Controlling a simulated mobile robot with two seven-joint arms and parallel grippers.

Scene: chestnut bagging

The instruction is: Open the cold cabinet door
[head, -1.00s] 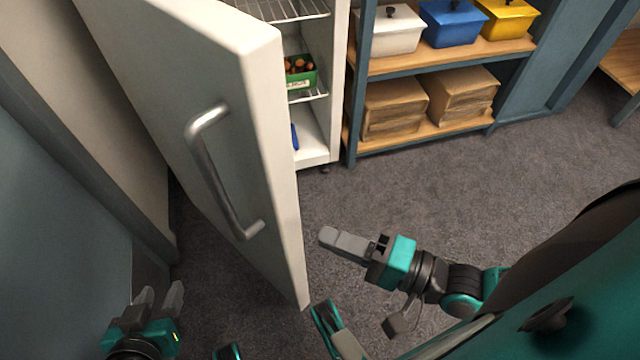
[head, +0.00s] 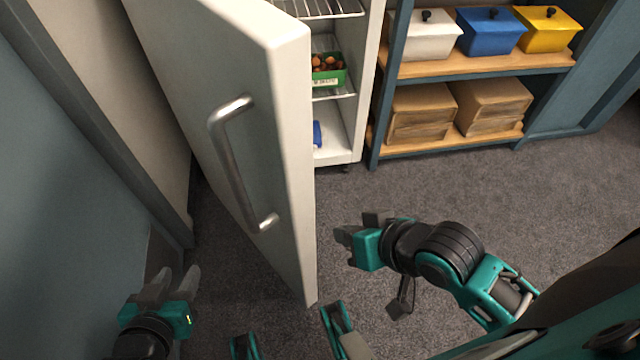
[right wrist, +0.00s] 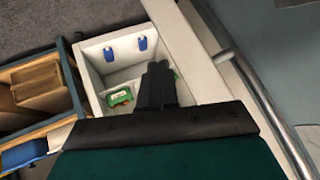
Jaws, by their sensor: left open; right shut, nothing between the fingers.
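The cold cabinet door (head: 270,150) stands wide open in the head view, its metal bar handle (head: 238,165) facing left. Behind its edge, the cabinet (head: 343,130) shows wire shelves and a green container (head: 328,78) of chestnuts. My right gripper (head: 358,235) is shut and empty, to the right of the door's free edge and apart from it. In the right wrist view its shut fingers (right wrist: 158,85) point at the cabinet interior, with the door handle (right wrist: 265,105) at the right. My left gripper (head: 175,285) is open and empty, low at the left, below and left of the handle.
A shelf unit (head: 480,68) right of the cabinet holds a white bin (head: 425,38), a blue bin (head: 490,35), a yellow bin (head: 547,32) and stacks of brown bags (head: 420,112). Blue items (right wrist: 108,54) sit in the cabinet. Grey floor (head: 560,190) is clear at the right.

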